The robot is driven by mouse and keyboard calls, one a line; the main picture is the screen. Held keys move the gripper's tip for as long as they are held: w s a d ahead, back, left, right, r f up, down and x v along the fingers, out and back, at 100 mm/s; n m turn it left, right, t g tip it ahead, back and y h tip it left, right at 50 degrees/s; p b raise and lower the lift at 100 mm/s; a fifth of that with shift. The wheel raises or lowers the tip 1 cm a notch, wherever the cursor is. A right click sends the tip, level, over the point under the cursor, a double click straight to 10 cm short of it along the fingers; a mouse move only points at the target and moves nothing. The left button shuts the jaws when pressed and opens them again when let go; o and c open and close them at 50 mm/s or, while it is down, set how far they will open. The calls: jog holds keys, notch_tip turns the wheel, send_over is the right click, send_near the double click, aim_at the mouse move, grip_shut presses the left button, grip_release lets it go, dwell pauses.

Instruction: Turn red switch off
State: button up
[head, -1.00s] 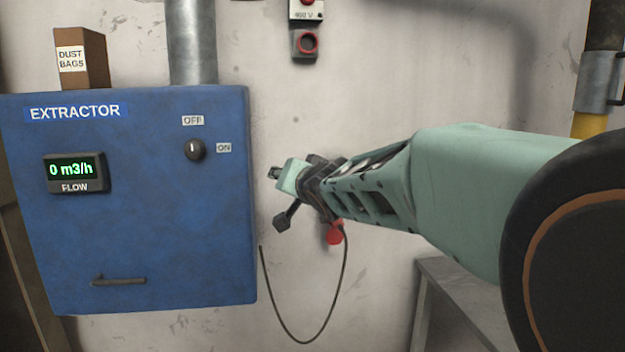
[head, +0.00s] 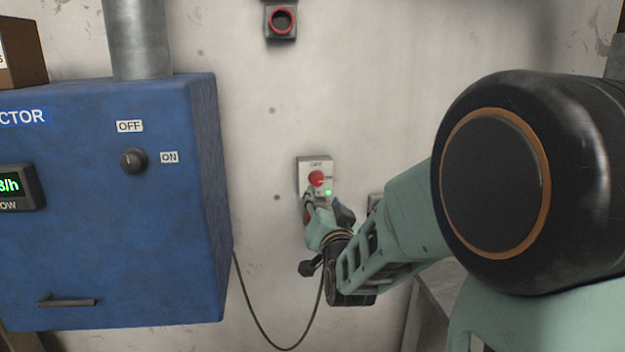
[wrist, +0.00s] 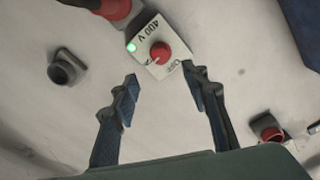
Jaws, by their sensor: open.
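The red switch (head: 317,178) is a round red knob on a pale box (head: 305,164) on the wall, right of the blue cabinet. A green light glows beside it. In the wrist view the red switch (wrist: 160,53) appears turned around, with an OFF label and "400 V" on its plate. My gripper (head: 328,208) is just below the switch in the head view. In the wrist view my gripper (wrist: 161,78) is open and empty, its two fingers apart on either side below the knob, which shows beyond the tips. Contact is not visible.
The blue extractor cabinet (head: 120,240) with a black OFF/ON knob (head: 134,160) stands at left. A red-ringed wall box (head: 281,20) is above. A red plug (wrist: 115,8) adjoins the switch box, and a dark round wall fitting (wrist: 66,70) is beside it. A cable hangs below.

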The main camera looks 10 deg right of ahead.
aim_at(317, 182)
jog(key=w+p, duration=0.2)
jog(key=w, duration=0.8)
jog(key=shift+w+d, duration=0.15)
jog(key=shift+w, duration=0.05)
grip_shut()
